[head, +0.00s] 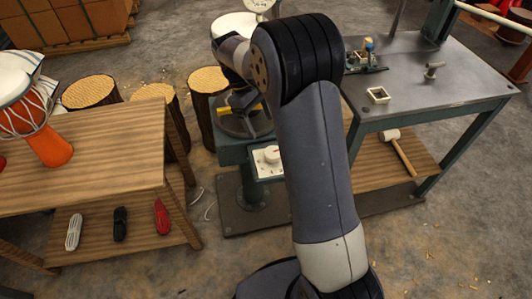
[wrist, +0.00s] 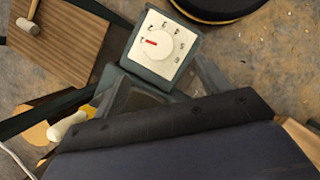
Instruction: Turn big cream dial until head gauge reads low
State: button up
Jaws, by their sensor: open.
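The big cream dial (head: 271,155) sits on a white panel on the front of a green stand, partly beside my arm in the head view. In the wrist view the dial (wrist: 159,43) shows face-on near the top, with a red mark pointing left and printed numbers around it. The gauge (head: 260,4) is a white face cut by the top edge of the head view; its reading cannot be made out. My gripper (head: 241,104) hangs above the dial, apart from it, open, its fingers small and dark against the stand.
A grey workbench (head: 440,90) with small tools stands right, a mallet (head: 398,150) on its lower shelf. A wooden table (head: 90,160) with an orange drum (head: 48,145) stands left. Several stumps (head: 90,92) stand behind it. Bare floor lies before the stand.

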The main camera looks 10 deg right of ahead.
aim_at(273, 152)
jog(key=b+x, duration=0.2)
jog(key=x, duration=0.9)
jog(key=shift+w+d, duration=0.1)
jog(key=shift+c, duration=0.4)
jog(key=shift+r, duration=0.1)
jog(key=c, duration=0.9)
